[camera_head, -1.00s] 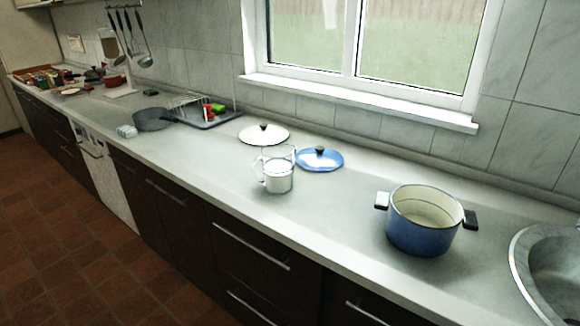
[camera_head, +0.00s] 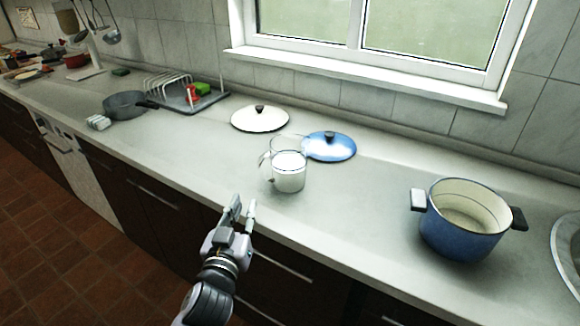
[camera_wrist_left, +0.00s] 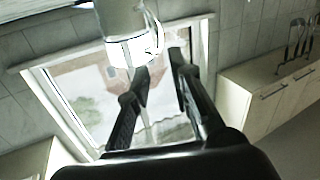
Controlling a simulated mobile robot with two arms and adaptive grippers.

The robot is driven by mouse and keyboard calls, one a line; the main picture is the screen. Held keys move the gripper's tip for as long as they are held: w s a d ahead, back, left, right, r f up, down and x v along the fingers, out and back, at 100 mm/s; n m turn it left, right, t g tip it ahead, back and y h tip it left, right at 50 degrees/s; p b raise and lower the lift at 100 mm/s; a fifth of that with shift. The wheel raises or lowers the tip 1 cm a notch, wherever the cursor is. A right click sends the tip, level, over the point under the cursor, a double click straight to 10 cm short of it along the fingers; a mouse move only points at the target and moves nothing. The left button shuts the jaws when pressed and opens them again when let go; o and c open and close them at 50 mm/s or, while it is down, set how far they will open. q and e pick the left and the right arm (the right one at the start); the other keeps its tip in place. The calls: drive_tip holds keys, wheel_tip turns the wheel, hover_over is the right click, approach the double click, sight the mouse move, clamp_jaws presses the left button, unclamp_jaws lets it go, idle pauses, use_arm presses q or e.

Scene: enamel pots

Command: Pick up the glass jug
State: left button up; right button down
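The glass jug (camera_head: 288,178) stands upright on the counter, left of the blue pot. It is clear glass with white contents in its lower part, and its handle points left. It also shows at the top of the left wrist view (camera_wrist_left: 126,50), beyond the fingertips. My left gripper (camera_head: 243,207) is open and empty, near the counter's front edge, in front of the jug and to its left. Its two spread fingers also show in the left wrist view (camera_wrist_left: 160,66), apart from the jug. My right gripper is not in view.
A white lid (camera_head: 260,119) and a blue lid (camera_head: 331,148) lie close behind the jug. A blue pot (camera_head: 462,232) stands to the right, beside the sink (camera_head: 568,250). A grey pan (camera_head: 124,106) and a dish rack (camera_head: 190,100) are at left. The counter around the jug's front is clear.

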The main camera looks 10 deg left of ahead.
use_arm(q)
drive_tip(key=b, duration=0.1)
approach(260, 169)
drive_tip(key=w, duration=0.4)
drive_tip(key=shift+w+a+r, duration=0.1)
drive_tip(key=shift+w+a, duration=0.2)
drive_tip(key=shift+w, duration=0.8)
drive_tip(key=w+b, duration=0.1)
drive_tip(key=w, duration=0.3)
drive_tip(key=shift+w, duration=0.2)
drive_tip(key=shift+c, duration=0.4)
clamp_jaws()
